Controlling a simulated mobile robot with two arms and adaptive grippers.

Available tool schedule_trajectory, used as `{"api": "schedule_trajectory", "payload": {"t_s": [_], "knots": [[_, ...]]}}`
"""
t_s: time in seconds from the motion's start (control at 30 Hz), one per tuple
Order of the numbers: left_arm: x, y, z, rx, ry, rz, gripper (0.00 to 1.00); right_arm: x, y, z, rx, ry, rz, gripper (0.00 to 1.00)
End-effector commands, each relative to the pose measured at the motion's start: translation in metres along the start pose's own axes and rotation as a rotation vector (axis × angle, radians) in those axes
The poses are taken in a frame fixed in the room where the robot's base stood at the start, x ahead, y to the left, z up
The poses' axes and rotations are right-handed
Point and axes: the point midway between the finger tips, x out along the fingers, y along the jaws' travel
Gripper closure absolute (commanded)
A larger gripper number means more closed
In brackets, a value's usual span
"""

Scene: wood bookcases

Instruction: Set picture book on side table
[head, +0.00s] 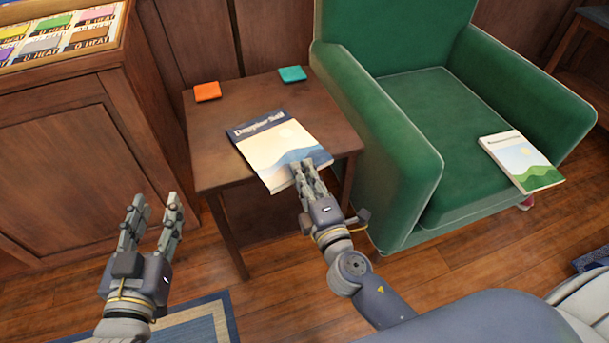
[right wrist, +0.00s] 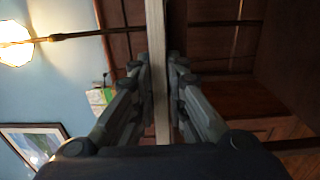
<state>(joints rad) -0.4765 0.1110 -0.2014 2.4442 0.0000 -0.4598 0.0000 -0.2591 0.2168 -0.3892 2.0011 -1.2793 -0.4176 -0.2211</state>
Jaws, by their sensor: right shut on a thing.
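A picture book (head: 275,145) with a dark blue title band and a cream and pale blue cover is over the wooden side table (head: 220,170). Its near end sticks out past the table's front edge. I cannot tell whether it touches the top. My right gripper (head: 303,172) is shut on that near end. In the right wrist view the book (right wrist: 156,60) shows edge-on between the fingers. My left gripper (head: 152,207) is open and empty, left of the table. A second book (head: 520,160), with green hills on its cover, lies on the green armchair's seat.
An orange square (head: 207,92) and a teal square (head: 292,74) lie along the table's back. The green armchair (head: 395,150) stands close on the right. A wooden cabinet (head: 60,160) with a display of colored cards stands left. Bare tabletop shows left of the book.

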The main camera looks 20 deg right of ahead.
Motion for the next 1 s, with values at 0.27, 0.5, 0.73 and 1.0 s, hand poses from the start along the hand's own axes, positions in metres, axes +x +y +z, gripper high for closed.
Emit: {"api": "schedule_trajectory", "payload": {"t_s": [0.27,0.5,0.73,1.0], "knots": [[0.0002,0.0002,-0.0012,0.000,0.007,0.000,0.60,0.0001,0.0005,-0.0001,0.000,0.000,0.002,1.00],[0.0006,0.0012,-0.0083,-0.001,0.043,0.002,0.60,0.0001,-0.0011,0.0000,0.000,0.000,0.002,1.00],[0.0006,0.0015,-0.0091,-0.001,0.044,0.003,0.60,-0.0001,-0.0015,0.0000,0.000,0.000,0.000,0.67],[0.0006,0.0015,-0.0085,-0.001,0.036,0.003,0.60,0.0000,-0.0003,0.0000,0.000,0.000,0.000,0.67]]}}
